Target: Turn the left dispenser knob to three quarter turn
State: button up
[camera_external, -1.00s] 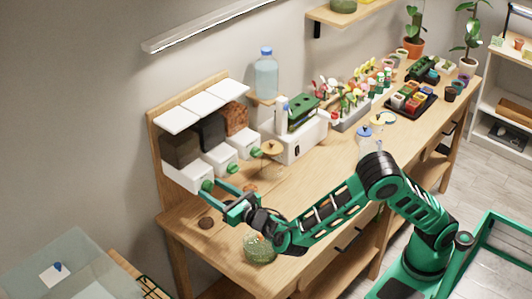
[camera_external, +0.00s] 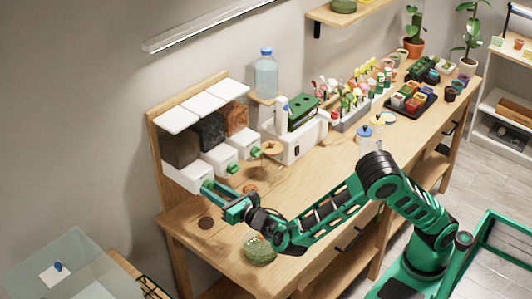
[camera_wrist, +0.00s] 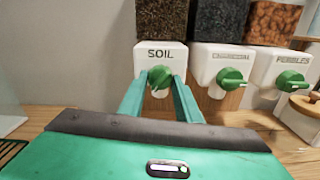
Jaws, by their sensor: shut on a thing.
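The left dispenser (camera_wrist: 150,54) is a white box labelled SOIL with dark soil in its clear bin above. It also shows in the external view (camera_external: 186,178). Its green knob (camera_wrist: 160,76) is on its front face. My gripper (camera_wrist: 162,84) is shut on this knob, with a finger on each side; the fingers hide part of its sides. In the external view my gripper (camera_external: 210,188) reaches the front of the left dispenser. The knob's exact turn angle is hard to tell.
The charcoal dispenser knob (camera_wrist: 231,78) and pebbles dispenser knob (camera_wrist: 291,81) are to the right. A jar with a wooden lid (camera_external: 272,152) stands beside the dispensers. A round green terrarium (camera_external: 259,249) sits near the table's front edge, below my arm.

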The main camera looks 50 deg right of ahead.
jog(key=shift+m, duration=4.9)
jog(key=shift+f, duration=0.1)
jog(key=o, duration=1.1)
jog(key=shift+c, duration=0.2)
jog(key=shift+s, duration=0.15)
jog(key=s, duration=1)
jog(key=shift+s, duration=0.2)
